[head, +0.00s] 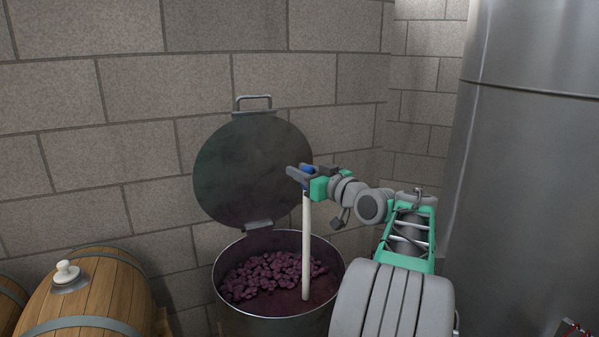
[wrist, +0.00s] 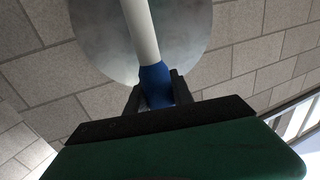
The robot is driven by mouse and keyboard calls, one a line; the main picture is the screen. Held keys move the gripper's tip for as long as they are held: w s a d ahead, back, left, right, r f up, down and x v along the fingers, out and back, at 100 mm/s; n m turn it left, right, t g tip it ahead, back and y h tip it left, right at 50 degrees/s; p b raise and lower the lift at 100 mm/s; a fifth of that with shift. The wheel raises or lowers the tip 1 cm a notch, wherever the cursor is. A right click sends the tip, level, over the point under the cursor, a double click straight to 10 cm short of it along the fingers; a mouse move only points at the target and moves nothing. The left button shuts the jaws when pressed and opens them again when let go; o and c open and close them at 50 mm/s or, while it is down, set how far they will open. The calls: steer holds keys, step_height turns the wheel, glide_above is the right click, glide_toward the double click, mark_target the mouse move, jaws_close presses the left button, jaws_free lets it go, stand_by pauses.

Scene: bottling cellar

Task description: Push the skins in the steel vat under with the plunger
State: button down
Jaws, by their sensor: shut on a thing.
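The steel vat (head: 268,318) stands against the block wall, its round lid (head: 250,170) hinged open and leaning upright behind it. Dark purple grape skins (head: 270,275) lie in the left and middle of the vat, with darker liquid showing at the right. My gripper (head: 298,176) is above the vat's right side, shut on the blue grip of the plunger. The white shaft of the plunger (head: 306,245) hangs nearly upright into the vat; its lower end is at the liquid on the right, and its foot is hidden. The wrist view also shows the blue grip (wrist: 155,84) between my fingers.
A wooden barrel (head: 95,295) with a white bung (head: 67,270) lies left of the vat, with part of another at the far left edge. A tall steel tank (head: 530,150) stands on the right. The open lid is close behind my gripper.

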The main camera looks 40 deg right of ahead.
steer(key=shift+r, duration=0.15)
step_height(320, 180, up, 12)
steer(key=p, duration=0.7)
stand_by(0.5)
